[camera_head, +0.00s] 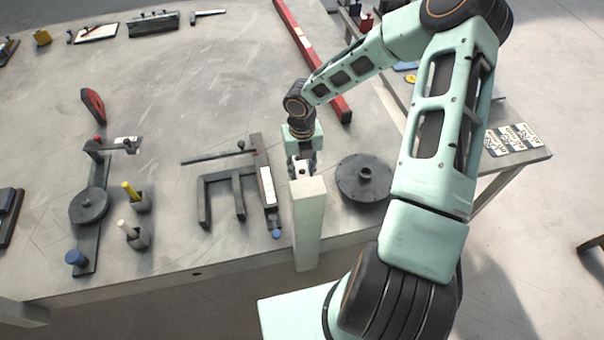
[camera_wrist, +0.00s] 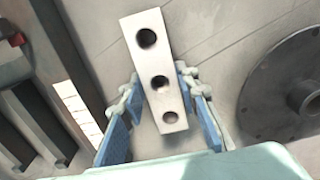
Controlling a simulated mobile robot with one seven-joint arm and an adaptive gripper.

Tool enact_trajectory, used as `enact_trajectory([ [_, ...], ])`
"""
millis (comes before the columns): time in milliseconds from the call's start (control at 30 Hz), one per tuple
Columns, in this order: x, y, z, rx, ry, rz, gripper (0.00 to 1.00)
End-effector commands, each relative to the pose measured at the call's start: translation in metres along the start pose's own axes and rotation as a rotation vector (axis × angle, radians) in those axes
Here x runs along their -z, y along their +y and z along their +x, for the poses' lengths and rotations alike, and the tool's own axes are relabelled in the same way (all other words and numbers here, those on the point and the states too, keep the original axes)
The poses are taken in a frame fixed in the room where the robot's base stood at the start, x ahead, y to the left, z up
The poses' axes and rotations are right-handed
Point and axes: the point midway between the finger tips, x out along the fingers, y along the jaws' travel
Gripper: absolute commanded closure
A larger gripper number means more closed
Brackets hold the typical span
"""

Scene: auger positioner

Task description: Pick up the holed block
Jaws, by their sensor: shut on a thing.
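The holed block is a pale, narrow bar with three dark round holes in a row, seen in the wrist view (camera_wrist: 153,60). My gripper (camera_wrist: 160,78) is shut on it, with the blue-padded fingers on either side of the block's nearer part. The far end of the block sticks out past the fingertips. In the head view my gripper (camera_head: 301,165) is over the near part of the table, and the block is mostly hidden there. I cannot tell whether the block touches the table.
A dark round flanged disc (camera_head: 364,178) lies close to the right of my gripper. A dark forked fixture (camera_head: 238,190) lies close to the left. A lever assembly with a round knob (camera_head: 89,206) and small cups (camera_head: 138,237) stand further left. A red bar (camera_head: 310,55) lies behind. The table's middle is clear.

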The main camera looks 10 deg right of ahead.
Motion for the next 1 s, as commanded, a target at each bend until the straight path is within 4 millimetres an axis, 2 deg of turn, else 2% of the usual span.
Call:
enact_trajectory([
  [33,0.0,0.0,0.0,0.0,0.0,0.0,0.89],
  [133,0.0,0.0,0.0,0.0,0.0,0.0,1.0],
  [667,-0.001,0.0,-0.004,0.0,-0.003,0.0,1.0],
  [833,-0.002,-0.001,-0.02,0.002,-0.005,0.001,1.0],
  [1000,-0.003,-0.001,-0.051,0.003,-0.007,0.002,1.0],
])
